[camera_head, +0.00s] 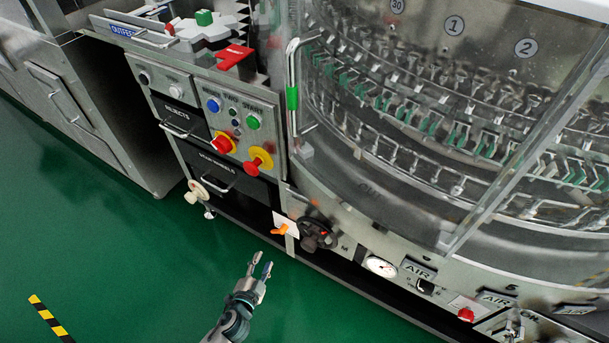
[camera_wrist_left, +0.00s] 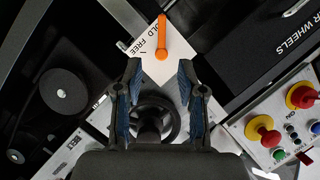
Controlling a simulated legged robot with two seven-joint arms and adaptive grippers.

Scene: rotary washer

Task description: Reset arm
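My left gripper (camera_head: 261,270) is in the lower middle of the head view, over the green floor in front of the machine. Its two fingers are spread apart and empty, as the left wrist view (camera_wrist_left: 157,95) also shows. An orange lever (camera_head: 280,230) on a white plate is on the machine front, above the gripper in the head view. The lever (camera_wrist_left: 162,38) lies beyond the fingertips in the wrist view, apart from them. A black round handwheel (camera_head: 317,236) is right of the lever. My right gripper is not in view.
The panel holds red-and-yellow emergency knobs (camera_head: 258,162), a blue button (camera_head: 214,105) and a green button (camera_head: 253,122). A glass door with a green-banded handle (camera_head: 292,97) covers the rotary washer. A pressure gauge (camera_head: 380,266) sits lower right. The green floor (camera_head: 130,260) is clear at left.

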